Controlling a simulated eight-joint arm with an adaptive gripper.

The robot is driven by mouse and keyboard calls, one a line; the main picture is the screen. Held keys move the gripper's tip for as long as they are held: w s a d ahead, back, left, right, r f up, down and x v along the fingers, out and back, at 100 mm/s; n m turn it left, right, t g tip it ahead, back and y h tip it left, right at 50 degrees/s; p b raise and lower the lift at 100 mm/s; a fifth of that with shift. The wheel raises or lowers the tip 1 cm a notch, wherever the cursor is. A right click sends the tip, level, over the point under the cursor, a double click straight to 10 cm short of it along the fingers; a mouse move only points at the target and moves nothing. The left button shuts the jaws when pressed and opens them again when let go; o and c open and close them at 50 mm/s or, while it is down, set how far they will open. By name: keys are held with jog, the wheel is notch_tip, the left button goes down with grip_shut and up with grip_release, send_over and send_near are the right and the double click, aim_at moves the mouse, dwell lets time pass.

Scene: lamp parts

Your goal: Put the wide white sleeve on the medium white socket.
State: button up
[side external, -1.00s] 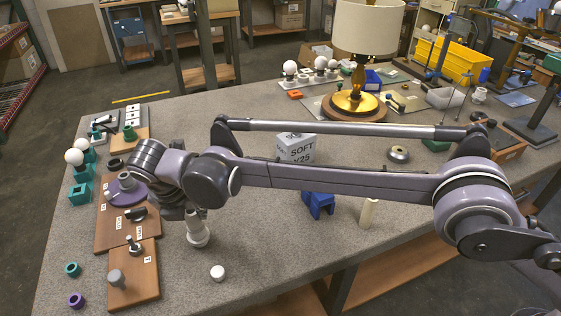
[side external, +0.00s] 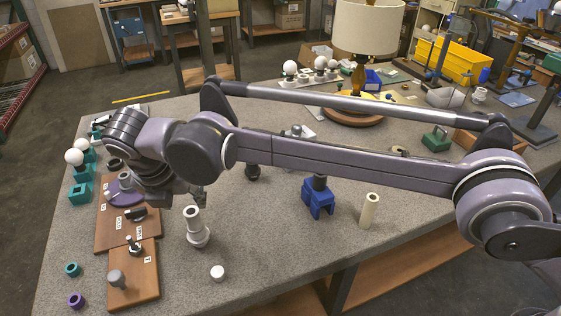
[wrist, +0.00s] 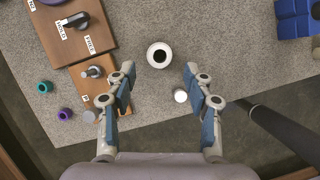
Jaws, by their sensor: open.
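A white stepped piece (side external: 194,224) stands upright on the grey table in the side view. It has a narrower tube on top and a wider, flared lower part. In the wrist view it shows end-on as a white ring (wrist: 160,66) with a dark hole. I cannot tell whether it is one part or the sleeve and socket together. My gripper (wrist: 160,71) is open and empty, its fingers spread to either side of the ring and apart from it. In the side view my gripper (side external: 201,191) is above the piece.
A small white cap (side external: 217,273) lies in front of the piece. Wooden boards (side external: 134,283) with fittings stand at left. A blue block (side external: 318,200) and cream tube (side external: 369,211) are to the right. Bare table surrounds the white piece.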

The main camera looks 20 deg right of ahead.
jog(key=d+v, duration=0.1)
jog(key=v, duration=0.5)
jog(key=w+d+r+m, duration=0.2)
jog(key=d+r+m, duration=0.15)
jog(key=d, duration=0.35)
jog(key=w+d+r+m, duration=0.2)
jog(key=d+m, duration=0.3)
jog(key=d, duration=0.3)
jog(key=s+d+r+m+y, duration=0.1)
jog(key=s+d+m, duration=0.2)
jog(key=d+m, duration=0.8)
jog(key=s+d+f+m+t, duration=0.1)
jog(key=s+d+f+m, duration=0.2)
jog(key=d, duration=0.4)
jog(key=s+d+f+m+t, duration=0.1)
jog(key=s+d+f+m, duration=0.3)
jog(key=s+d, duration=0.3)
jog(key=s+d+f+m, duration=0.4)
jog(key=s+d+m, duration=0.2)
jog(key=d, duration=0.2)
jog(key=shift+d+t, duration=0.2)
jog(key=shift+t, duration=0.2)
